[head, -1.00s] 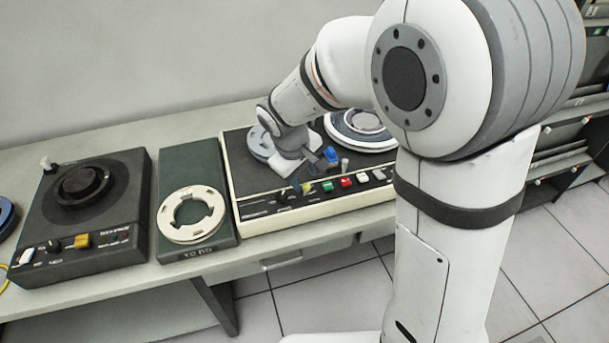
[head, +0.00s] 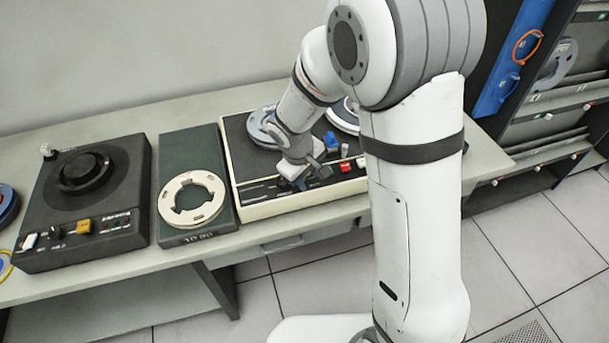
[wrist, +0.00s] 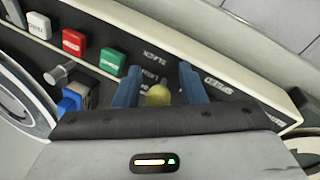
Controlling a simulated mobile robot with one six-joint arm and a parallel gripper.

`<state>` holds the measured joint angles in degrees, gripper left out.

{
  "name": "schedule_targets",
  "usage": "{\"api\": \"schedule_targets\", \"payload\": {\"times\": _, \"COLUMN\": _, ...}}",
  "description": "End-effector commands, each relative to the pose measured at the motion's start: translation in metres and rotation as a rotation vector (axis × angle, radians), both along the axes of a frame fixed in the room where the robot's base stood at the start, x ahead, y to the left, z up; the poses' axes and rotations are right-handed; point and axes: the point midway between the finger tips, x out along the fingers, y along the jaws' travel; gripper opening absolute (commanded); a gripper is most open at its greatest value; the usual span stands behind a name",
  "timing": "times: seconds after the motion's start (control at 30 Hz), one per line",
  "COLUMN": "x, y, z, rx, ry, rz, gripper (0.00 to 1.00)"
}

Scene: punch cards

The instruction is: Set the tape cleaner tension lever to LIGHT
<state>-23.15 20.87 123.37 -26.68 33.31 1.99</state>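The tape cleaner is a cream-edged machine (head: 262,208) with a dark top, standing on the bench. A round yellow knob (wrist: 158,95), apparently the tension lever's end, stands between my fingers. My gripper (wrist: 160,72) is open, with one blue finger on each side of the knob and a small gap showing at both sides. In the head view my gripper (head: 308,178) is low over the front panel and hides the knob.
Green (wrist: 113,61), red (wrist: 74,42) and white (wrist: 39,25) buttons, a metal peg (wrist: 60,74) and a blue block (wrist: 72,103) are close to my fingers. A green-black box with a cream ring (head: 193,200) and a black machine (head: 85,195) stand to the left.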

Motion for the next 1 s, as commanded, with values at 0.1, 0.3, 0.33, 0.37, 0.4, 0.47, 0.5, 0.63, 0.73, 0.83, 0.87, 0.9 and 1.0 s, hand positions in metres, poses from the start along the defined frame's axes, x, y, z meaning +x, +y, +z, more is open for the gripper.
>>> {"api": "schedule_targets", "payload": {"times": 0.1, "x": 0.0001, "y": -0.0001, "z": 0.0002, "rx": 0.0, "ry": 0.0, "rz": 0.0, "gripper": 0.27}}
{"api": "schedule_targets", "payload": {"times": 0.3, "x": 0.0, "y": -0.0002, "z": 0.0002, "rx": 0.0, "ry": 0.0, "rz": -0.001, "gripper": 0.1}}
{"api": "schedule_targets", "payload": {"times": 0.33, "x": 0.0, "y": -0.0002, "z": 0.0002, "rx": 0.0, "ry": 0.0, "rz": -0.001, "gripper": 0.08}}
{"api": "schedule_targets", "payload": {"times": 0.37, "x": 0.0, "y": -0.0001, "z": 0.0002, "rx": 0.0, "ry": 0.0, "rz": -0.001, "gripper": 0.05}}
{"api": "schedule_targets", "payload": {"times": 0.4, "x": -0.0002, "y": -0.0001, "z": 0.0001, "rx": 0.0, "ry": 0.0, "rz": -0.001, "gripper": 0.02}}
{"api": "schedule_targets", "payload": {"times": 0.47, "x": -0.0002, "y": 0.0, "z": 0.0001, "rx": 0.001, "ry": 0.001, "rz": 0.0, "gripper": 0.0}}
{"api": "schedule_targets", "payload": {"times": 0.5, "x": -0.0002, "y": 0.0, "z": 0.0001, "rx": 0.001, "ry": 0.001, "rz": 0.0, "gripper": 0.0}}
{"api": "schedule_targets", "payload": {"times": 0.63, "x": 0.0007, "y": 0.0003, "z": 0.0024, "rx": -0.004, "ry": 0.016, "rz": -0.001, "gripper": 0.0}}
{"api": "schedule_targets", "payload": {"times": 0.73, "x": 0.0022, "y": 0.0003, "z": 0.0059, "rx": -0.018, "ry": 0.056, "rz": -0.002, "gripper": 0.0}}
{"api": "schedule_targets", "payload": {"times": 0.83, "x": 0.0046, "y": 0.0011, "z": 0.0085, "rx": -0.035, "ry": 0.116, "rz": -0.002, "gripper": 0.0}}
{"api": "schedule_targets", "payload": {"times": 0.87, "x": 0.0052, "y": 0.0013, "z": 0.0087, "rx": -0.041, "ry": 0.137, "rz": -0.004, "gripper": 0.0}}
{"api": "schedule_targets", "payload": {"times": 0.9, "x": 0.0065, "y": 0.0017, "z": 0.0088, "rx": -0.049, "ry": 0.164, "rz": -0.002, "gripper": 0.0}}
{"api": "schedule_targets", "payload": {"times": 1.0, "x": 0.0089, "y": 0.0025, "z": 0.0081, "rx": -0.068, "ry": 0.235, "rz": -0.003, "gripper": 0.0}}
